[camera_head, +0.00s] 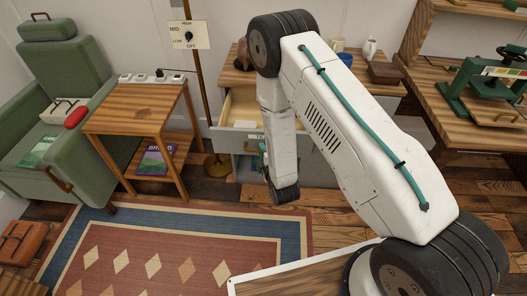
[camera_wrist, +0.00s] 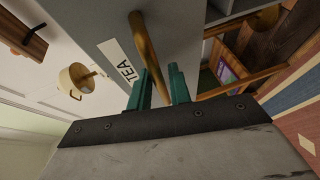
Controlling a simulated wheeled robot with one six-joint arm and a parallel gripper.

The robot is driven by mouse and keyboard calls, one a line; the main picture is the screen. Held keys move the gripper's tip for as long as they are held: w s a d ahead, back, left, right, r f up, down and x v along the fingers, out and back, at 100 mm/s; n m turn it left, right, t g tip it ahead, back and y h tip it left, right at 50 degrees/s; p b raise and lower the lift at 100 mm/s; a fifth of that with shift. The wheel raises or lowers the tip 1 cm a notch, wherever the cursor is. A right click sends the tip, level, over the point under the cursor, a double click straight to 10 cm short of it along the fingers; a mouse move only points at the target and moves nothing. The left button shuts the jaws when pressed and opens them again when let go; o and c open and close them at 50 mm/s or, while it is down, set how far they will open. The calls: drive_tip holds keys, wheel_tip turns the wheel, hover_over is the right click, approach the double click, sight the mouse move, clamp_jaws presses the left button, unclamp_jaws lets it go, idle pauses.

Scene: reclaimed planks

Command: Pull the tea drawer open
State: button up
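A wooden bar handle (camera_wrist: 145,40) runs down beside the label. In the head view my arm hides most of the gripper and part of the drawer.
A side table (camera_head: 135,95) stands left of the drawer, with a brass lamp pole (camera_head: 203,90) between. A green armchair (camera_head: 60,70) is farther left. A patterned rug (camera_head: 180,250) covers the floor in front. A workbench with a green press (camera_head: 490,85) is at right.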

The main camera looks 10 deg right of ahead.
drive_tip(key=s+r, duration=0.1)
drive_tip(key=s, duration=0.6)
drive_tip(key=shift+s+d+r, duration=0.15)
drive_tip(key=shift+d, duration=0.15)
